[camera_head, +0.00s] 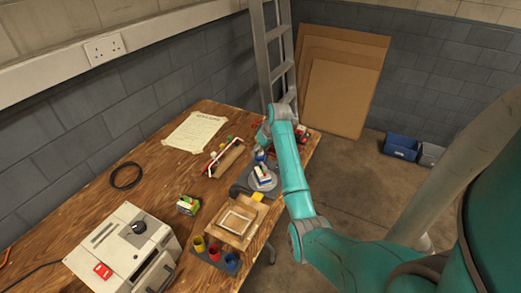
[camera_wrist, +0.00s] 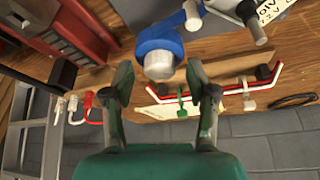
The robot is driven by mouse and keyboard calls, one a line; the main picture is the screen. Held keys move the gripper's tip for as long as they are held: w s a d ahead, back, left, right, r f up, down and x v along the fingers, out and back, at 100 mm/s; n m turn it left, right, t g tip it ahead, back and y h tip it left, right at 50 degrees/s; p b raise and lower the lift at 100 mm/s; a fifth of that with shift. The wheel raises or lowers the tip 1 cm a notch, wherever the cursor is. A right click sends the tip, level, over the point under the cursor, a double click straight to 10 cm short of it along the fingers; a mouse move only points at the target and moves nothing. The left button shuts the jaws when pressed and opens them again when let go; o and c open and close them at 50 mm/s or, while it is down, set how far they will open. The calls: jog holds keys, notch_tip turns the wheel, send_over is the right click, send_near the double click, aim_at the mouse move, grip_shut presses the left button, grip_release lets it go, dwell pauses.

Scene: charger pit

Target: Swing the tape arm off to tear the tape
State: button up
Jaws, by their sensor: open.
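A blue tape roll (camera_head: 260,155) on a grey-ended arm is beside the round grey turntable (camera_head: 272,185) at the right side of the bench. A small white and green pack (camera_head: 263,173) sits on the turntable. In the wrist view the blue tape roll (camera_wrist: 160,50) is large, just ahead of my fingertips, with a grey hub facing me.
A red and white bar (camera_wrist: 235,90) with a green clip lies near my right finger. A red and grey tool (camera_wrist: 62,35) is at upper left. A wooden tray (camera_head: 238,220), colored cups (camera_head: 214,250) and a white machine (camera_head: 124,250) occupy the near bench. A ladder (camera_head: 272,50) stands behind.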

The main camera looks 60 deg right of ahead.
jog(key=shift+f, duration=0.1)
grip_shut()
jog(key=shift+m, duration=0.3)
jog(key=m+h, duration=0.1)
jog(key=m, duration=0.1)
jog(key=m+g+h, duration=0.1)
jog(key=m, duration=0.2)
jog(key=shift+w+a, duration=0.1)
jog(key=shift+a, duration=0.05)
jog(key=m+g, duration=0.1)
jog(key=m, duration=0.2)
jog(key=m+g+h, duration=0.1)
jog(key=m, duration=0.2)
jog(key=shift+w, duration=0.1)
jog(key=shift+m, duration=0.3)
dwell(0.4)
